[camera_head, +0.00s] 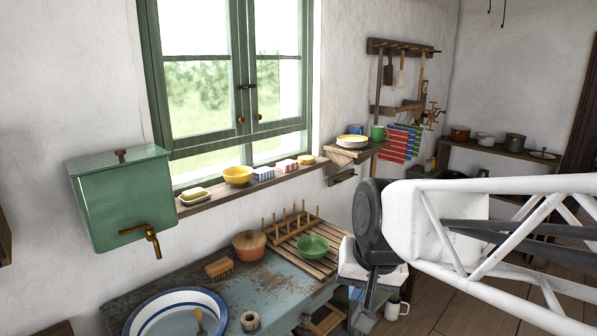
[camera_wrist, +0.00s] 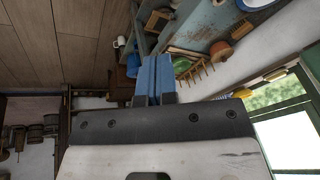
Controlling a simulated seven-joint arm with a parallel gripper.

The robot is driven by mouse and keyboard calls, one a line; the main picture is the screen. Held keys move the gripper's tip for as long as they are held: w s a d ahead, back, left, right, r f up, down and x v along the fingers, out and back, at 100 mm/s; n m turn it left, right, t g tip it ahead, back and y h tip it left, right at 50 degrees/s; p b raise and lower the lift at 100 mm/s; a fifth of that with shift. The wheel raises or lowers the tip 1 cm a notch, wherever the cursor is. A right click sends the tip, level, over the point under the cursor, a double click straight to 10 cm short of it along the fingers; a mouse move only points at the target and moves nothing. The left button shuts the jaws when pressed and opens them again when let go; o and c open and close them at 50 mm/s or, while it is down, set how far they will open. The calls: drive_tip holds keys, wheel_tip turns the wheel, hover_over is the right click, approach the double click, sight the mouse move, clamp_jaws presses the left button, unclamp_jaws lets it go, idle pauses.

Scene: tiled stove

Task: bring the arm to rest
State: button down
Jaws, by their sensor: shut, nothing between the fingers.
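My gripper (camera_head: 363,318) hangs at the end of my white lattice arm, in front of the right end of the worktop in the head view. In the wrist view my gripper (camera_wrist: 154,68) shows its two blue fingers side by side, shut with nothing between them. The fingers point away over the floor and the worktop edge. Part of the arm runs out of the head view at the right.
A white mug (camera_head: 392,311) is low beside my gripper. Open floor (camera_head: 460,312) shows below my arm.

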drive_tip(key=s+d+f+n+g+h, duration=0.1)
drive_tip(key=s+d+f, duration=0.3)
drive_tip(key=s+d, duration=0.4)
drive_tip(key=shift+s+d+h, duration=0.25)
drive_tip(key=shift+s+h, duration=0.15)
drive_tip(key=shift+s, duration=0.5)
drive_tip(key=shift+f, duration=0.1)
